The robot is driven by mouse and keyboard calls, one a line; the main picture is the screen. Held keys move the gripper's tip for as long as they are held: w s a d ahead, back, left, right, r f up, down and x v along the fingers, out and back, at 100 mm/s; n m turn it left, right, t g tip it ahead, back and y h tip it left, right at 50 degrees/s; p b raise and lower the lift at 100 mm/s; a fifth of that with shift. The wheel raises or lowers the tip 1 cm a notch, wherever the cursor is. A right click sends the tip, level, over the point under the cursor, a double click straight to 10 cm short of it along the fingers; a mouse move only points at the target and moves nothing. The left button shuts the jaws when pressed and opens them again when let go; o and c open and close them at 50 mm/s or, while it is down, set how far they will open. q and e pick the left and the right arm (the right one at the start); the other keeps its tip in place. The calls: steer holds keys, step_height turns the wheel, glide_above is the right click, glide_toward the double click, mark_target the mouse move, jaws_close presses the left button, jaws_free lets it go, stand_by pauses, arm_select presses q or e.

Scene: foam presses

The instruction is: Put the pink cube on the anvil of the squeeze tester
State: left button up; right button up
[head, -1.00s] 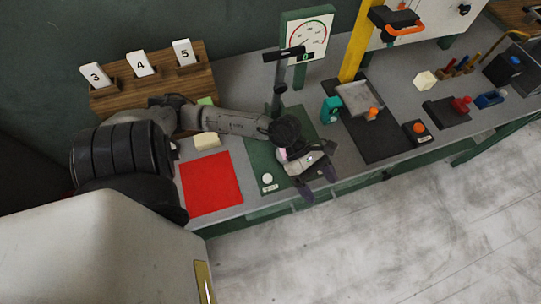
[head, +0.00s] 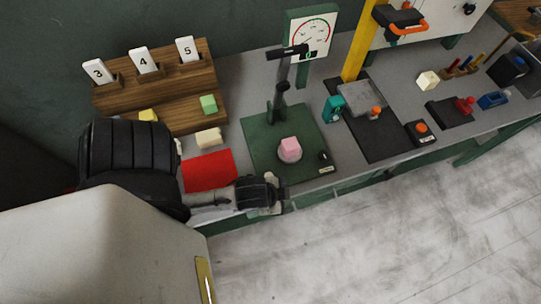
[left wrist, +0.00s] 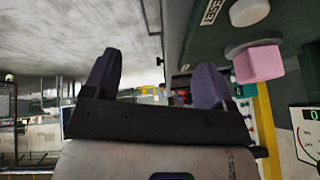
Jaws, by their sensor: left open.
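The pink cube (head: 290,144) rests on the round pale anvil (head: 289,157) of the squeeze tester, whose green base (head: 262,142) stands on the bench. In the left wrist view the cube (left wrist: 259,64) shows at upper right against the grey disc of the anvil (left wrist: 248,46). My left gripper (head: 280,198) is at the bench's front edge, in front of the tester and apart from the cube. Its two dark fingers are spread with nothing between them in the left wrist view (left wrist: 157,78). My right gripper is in neither view.
A red mat (head: 207,169) lies left of the tester. A cream block (head: 208,138) is behind it. A wooden rack (head: 175,110) holds numbered cards and yellow and green cubes. The tester's upright post (head: 279,102) and dial (head: 312,35) rise behind the anvil. Another press (head: 368,115) stands right.

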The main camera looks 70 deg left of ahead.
arm_select(q)
steer(key=s+d+g, duration=0.1)
steer(key=s, duration=0.1)
steer(key=s+d+f+g+h, duration=0.1)
steer(key=shift+s+d+n, duration=0.15)
steer(key=shift+s+n, duration=0.2)
steer(key=shift+n, duration=0.05)
steer(key=shift+c, duration=0.4)
stand_by(0.6)
